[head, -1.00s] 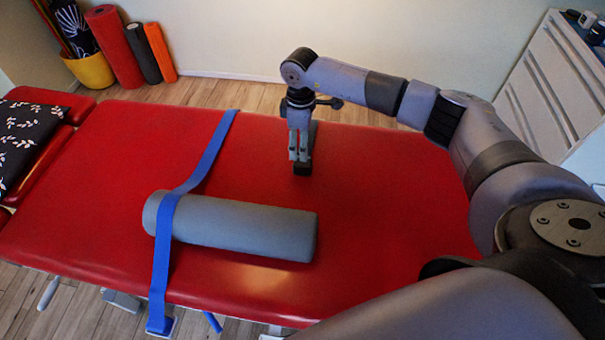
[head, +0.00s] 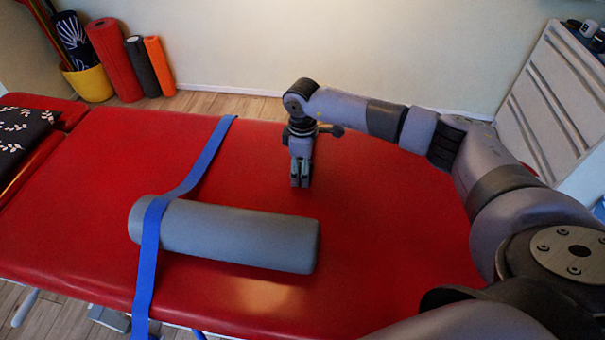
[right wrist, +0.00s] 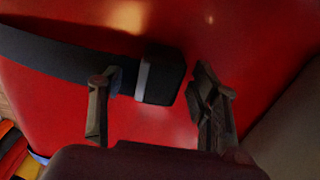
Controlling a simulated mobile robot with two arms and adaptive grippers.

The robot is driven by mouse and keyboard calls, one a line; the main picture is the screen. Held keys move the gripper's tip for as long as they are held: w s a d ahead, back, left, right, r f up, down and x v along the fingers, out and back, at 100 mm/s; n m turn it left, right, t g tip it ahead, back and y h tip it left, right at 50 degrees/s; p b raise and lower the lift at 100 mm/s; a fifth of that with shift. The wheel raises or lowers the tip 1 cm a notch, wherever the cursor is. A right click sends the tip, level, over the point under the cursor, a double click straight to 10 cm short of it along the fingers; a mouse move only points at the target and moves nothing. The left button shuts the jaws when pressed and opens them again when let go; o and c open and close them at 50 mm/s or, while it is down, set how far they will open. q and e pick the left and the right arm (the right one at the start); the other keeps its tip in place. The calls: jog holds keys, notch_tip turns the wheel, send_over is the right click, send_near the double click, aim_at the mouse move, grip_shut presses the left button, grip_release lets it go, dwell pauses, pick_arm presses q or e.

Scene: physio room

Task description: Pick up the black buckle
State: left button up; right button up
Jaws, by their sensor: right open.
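The black buckle (right wrist: 161,80) lies on the red table top, at the end of a dark strap (right wrist: 60,62) coming from the left of the right wrist view. My right gripper (right wrist: 152,103) is open, with one finger on each side of the buckle in that view. The left finger overlaps the strap beside the buckle; I cannot tell whether it touches. In the head view my right gripper (head: 300,182) points down over the middle of the table, and I cannot make out the buckle there. My left gripper is not in view.
A grey roller (head: 240,236) lies on the red table (head: 400,240), nearer than my gripper, with a blue strap (head: 147,255) across its left end. Rolled mats (head: 113,62) and a yellow bin (head: 92,84) stand far left. The table's right part is clear.

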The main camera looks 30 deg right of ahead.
jog(key=c, duration=1.3)
